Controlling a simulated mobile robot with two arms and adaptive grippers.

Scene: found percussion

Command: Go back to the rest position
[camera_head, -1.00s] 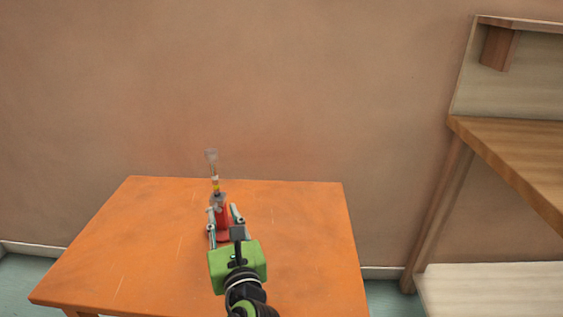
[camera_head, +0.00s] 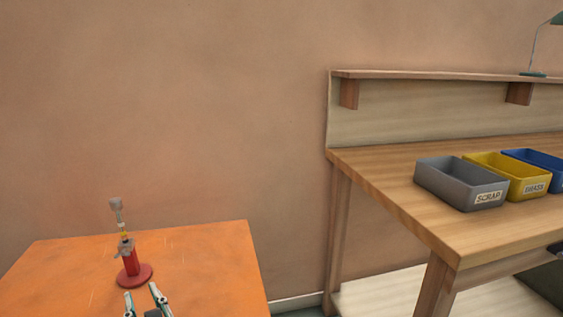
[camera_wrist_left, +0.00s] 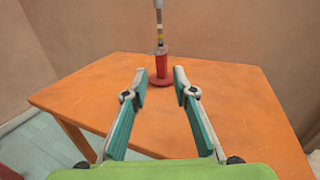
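My left gripper (camera_head: 146,296) shows at the bottom edge of the head view, with its two fingers apart and nothing between them. In the left wrist view the gripper (camera_wrist_left: 158,82) is open, and its fingers point toward a red stand (camera_wrist_left: 162,68) that stands beyond the fingertips. The red stand (camera_head: 131,270) has a round base and sits upright on the orange table (camera_head: 200,260). It bears a thin piece (camera_head: 120,218) with a yellow band and a grey top. My right gripper is in neither view.
A wooden workbench (camera_head: 390,165) stands to the right, with a grey SCRAP bin (camera_head: 450,185), a yellow BRASS bin (camera_head: 505,178) and a blue bin (camera_head: 538,160) on it. A lamp (camera_head: 545,45) stands on its shelf. Floor shows between table and bench.

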